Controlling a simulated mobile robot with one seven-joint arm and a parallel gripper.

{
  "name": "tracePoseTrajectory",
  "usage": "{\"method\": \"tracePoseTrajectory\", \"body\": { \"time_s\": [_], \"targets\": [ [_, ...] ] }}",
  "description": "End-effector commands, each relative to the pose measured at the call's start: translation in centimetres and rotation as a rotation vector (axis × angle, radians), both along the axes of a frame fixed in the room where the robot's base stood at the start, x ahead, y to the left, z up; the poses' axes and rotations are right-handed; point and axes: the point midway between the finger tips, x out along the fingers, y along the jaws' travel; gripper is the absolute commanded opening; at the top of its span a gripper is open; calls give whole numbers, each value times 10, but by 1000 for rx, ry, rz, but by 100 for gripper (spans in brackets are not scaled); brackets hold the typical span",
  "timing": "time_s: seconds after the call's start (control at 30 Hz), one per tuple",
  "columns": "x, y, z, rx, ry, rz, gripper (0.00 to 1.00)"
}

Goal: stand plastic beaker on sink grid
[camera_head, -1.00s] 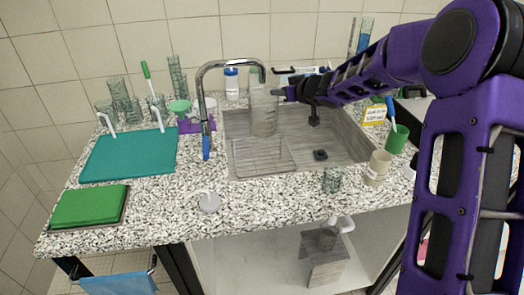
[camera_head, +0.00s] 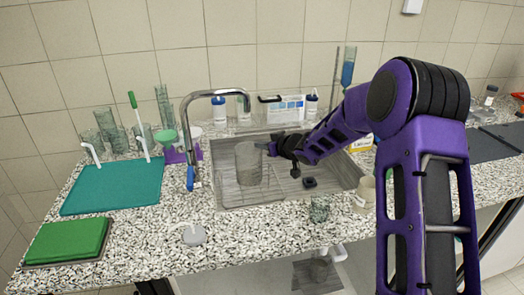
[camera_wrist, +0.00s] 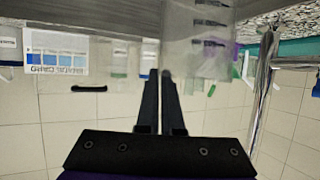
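The plastic beaker (camera_head: 248,165) is clear, tall and upright, inside the sink over the sink grid (camera_head: 246,198). Its base looks level with the wire grid or just above it; I cannot tell whether they touch. My gripper (camera_head: 272,148) is at the beaker's right side. In the wrist view the two fingers (camera_wrist: 160,75) are close together at the edge of the beaker (camera_wrist: 198,38), which shows dark graduation marks. They appear shut on a thin part of the beaker; the exact grip point is hidden.
The tap (camera_head: 190,125) arches just left of the beaker. A blue-and-white box (camera_head: 285,108) and bottles stand behind the sink. A glass (camera_head: 319,209) and a beige cup (camera_head: 364,194) stand at its front right. The sink's right part is mostly free.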

Motion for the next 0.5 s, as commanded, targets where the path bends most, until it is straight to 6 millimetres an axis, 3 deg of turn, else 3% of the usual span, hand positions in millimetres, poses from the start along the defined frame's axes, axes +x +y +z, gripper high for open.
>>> {"method": "tracePoseTrajectory", "body": {
  "time_s": [0.1,0.5],
  "targets": [
    [0,1,-10,1,-1,1,0],
    [0,0,-14,1,-2,0,0]
  ]
}}
